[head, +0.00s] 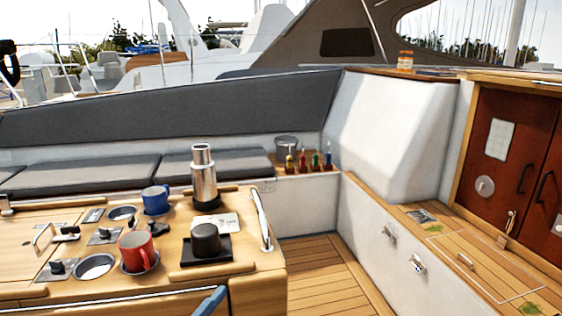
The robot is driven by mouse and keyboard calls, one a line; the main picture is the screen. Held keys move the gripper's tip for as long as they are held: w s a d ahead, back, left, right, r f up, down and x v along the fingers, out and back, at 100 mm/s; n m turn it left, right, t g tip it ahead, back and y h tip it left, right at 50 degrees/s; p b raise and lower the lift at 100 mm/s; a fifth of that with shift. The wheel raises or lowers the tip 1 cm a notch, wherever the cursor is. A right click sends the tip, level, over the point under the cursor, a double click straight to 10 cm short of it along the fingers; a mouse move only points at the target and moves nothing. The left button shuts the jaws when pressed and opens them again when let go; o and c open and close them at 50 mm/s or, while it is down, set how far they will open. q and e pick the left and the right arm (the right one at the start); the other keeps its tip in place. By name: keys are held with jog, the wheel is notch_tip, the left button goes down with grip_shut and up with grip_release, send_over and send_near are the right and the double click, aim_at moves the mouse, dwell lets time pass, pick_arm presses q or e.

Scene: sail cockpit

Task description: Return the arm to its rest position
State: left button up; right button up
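Neither of my grippers shows in the head view, and no arm can be made out for certain. The cockpit table (60,268) fills the lower left. On it stand a blue mug (155,199), a red mug (137,251), a steel flask (204,180) and a dark round pot (205,240) on a black tray (212,262). All of them stand upright.
A blue bar (211,301) shows at the table's front edge; I cannot tell what it belongs to. A grey bucket (287,147) and several coloured-handled tools stand on a ledge behind. The teak floor (325,285) right of the table is clear. Red-brown doors (515,150) close the right side.

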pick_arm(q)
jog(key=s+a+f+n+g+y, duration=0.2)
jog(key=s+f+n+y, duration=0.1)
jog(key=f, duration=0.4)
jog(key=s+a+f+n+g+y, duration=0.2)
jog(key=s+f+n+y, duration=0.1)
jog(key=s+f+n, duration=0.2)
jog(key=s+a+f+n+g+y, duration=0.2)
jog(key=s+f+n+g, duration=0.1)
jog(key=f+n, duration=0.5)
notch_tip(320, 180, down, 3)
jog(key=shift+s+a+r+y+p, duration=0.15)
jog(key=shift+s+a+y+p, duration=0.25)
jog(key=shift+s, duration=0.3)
